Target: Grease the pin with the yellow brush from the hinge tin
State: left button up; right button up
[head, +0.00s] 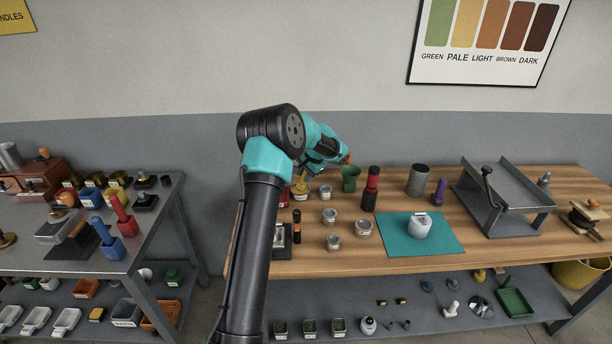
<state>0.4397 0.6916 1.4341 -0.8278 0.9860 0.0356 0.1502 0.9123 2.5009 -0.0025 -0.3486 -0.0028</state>
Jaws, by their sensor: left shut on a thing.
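My left gripper (308,172) is at the back left of the wooden bench, mostly hidden behind its own wrist. It is shut on a small yellow thing (302,183) that looks like the yellow brush. This sits at or just above a small tin (304,190); I cannot tell whether it is inside, nor read the tin's label. Other small silver tins stand nearby, one at the back (326,192) and one in front (363,228). I cannot make out the pin for certain. My right gripper is not in view.
A green cup (350,178) and a red and black bottle (371,188) stand right of my gripper. A grey metal frame (510,190) stands at the right. A crowded metal table (137,246) is at the left.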

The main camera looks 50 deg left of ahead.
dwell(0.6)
pick_arm(q)
jog(key=shift+r, duration=3.5)
jog(key=shift+d, duration=0.15)
